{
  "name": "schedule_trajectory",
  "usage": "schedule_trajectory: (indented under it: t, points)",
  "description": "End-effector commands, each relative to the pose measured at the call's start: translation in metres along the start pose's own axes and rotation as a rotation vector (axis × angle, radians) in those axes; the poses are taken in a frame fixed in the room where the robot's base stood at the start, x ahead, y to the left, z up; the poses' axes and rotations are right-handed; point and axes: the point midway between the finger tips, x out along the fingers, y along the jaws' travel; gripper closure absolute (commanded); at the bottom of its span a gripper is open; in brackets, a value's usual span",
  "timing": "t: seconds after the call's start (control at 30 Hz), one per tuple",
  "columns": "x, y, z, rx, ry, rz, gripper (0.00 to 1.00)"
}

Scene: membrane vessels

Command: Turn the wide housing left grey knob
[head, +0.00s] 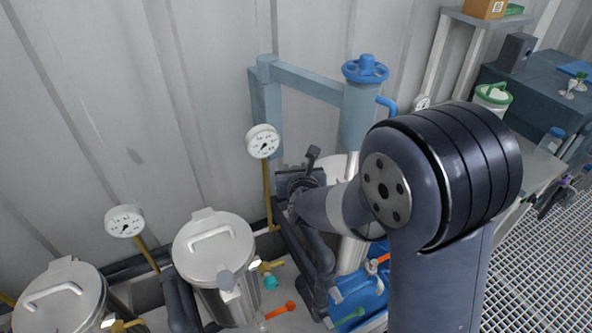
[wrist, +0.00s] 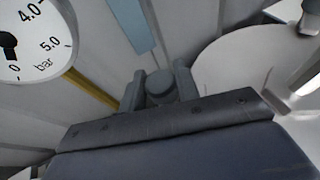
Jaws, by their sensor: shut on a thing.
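A round grey knob (wrist: 159,86) shows at the middle of the wrist view. My gripper (wrist: 160,76) has one dark grey finger on each side of it and is shut on it. In the head view my gripper (head: 301,178) is by the dark pipes near the wall, partly behind my own arm. The knob cannot be made out clearly there. A wide pale rounded housing (wrist: 238,62) is right of the knob in the wrist view. In the head view only a pale edge of it (head: 335,166) shows behind my arm.
A pressure gauge (head: 263,141) on a yellow stem stands close left of my gripper; its dial (wrist: 35,38) fills the wrist view's upper left. A blue-capped column (head: 365,90) rises behind my arm. Lidded metal vessels (head: 213,246) stand at lower left.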

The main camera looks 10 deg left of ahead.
Motion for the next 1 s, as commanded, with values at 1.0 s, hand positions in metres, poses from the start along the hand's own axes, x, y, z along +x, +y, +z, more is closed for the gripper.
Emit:
schedule_trajectory:
  t: [1.0]
  points:
    - [0.0107, 0.0003, -0.0065, -0.058, -0.005, 0.162, 0.93]
